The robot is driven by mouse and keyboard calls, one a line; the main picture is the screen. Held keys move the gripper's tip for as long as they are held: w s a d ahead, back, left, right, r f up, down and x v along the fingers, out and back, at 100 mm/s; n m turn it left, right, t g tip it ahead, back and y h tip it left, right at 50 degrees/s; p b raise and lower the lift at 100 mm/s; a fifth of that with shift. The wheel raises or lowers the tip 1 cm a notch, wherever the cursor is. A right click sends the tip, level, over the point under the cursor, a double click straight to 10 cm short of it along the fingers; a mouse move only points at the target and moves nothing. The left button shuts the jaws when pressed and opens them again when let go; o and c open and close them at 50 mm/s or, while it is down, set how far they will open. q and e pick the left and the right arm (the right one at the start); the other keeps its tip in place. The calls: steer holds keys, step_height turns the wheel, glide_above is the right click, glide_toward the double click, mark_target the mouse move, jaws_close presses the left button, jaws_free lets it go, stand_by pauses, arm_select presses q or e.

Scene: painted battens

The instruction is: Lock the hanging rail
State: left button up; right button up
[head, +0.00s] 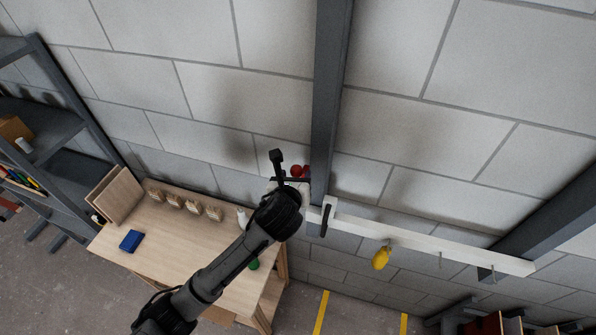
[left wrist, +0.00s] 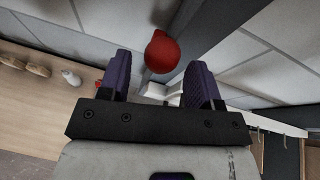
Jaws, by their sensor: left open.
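The hanging rail (head: 440,246) is a long pale batten with hooks, running between two dark grey posts on the block wall. A red rounded knob (head: 299,171) shows at the rail's left end, beside the left post. My left gripper (head: 290,183) is at that end, close to the knob, and my arm partly covers the area. In the left wrist view, my open left gripper (left wrist: 160,80) has the red knob (left wrist: 163,52) ahead, in the gap between its fingers; contact cannot be told. A pale bracket-like piece (left wrist: 160,90) shows behind. My right gripper is out of view.
A yellow item (head: 381,258) and a dark item (head: 325,218) hang from the rail. A wooden workbench (head: 170,250) below carries a blue box (head: 131,240) and several small wooden pieces. A grey shelf unit (head: 70,110) stands at the left.

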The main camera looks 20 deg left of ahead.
arm_select(q)
steer(key=shift+x, duration=1.9)
jaws_close()
